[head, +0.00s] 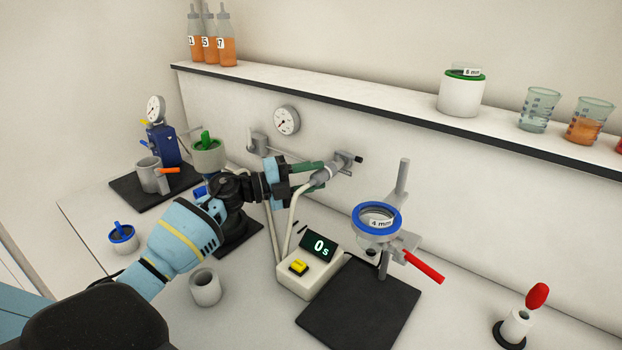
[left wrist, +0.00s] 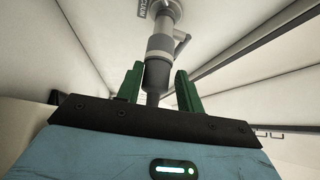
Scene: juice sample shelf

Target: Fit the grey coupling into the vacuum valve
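The vacuum valve (head: 343,162) is a grey fitting on the wall panel, with a dark-tipped handle. The grey coupling (head: 321,179) sits at its lower left end, in line with it, with a pale hose hanging down. In the left wrist view the coupling (left wrist: 157,74) meets the valve (left wrist: 164,18) end to end, with a dark band at the joint; how deep it sits is hidden. My left gripper (head: 316,173) has its green fingers on either side of the coupling, with visible gaps in the left wrist view (left wrist: 158,85), so it is open. My right gripper is out of view.
A timer box (head: 310,272) showing 0 s stands below, beside a black mat (head: 360,312). A blue-ringed sieve (head: 376,219) on a stand is to the right. A grey cup (head: 205,287) stands near my left arm. A round gauge (head: 287,120) is on the wall.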

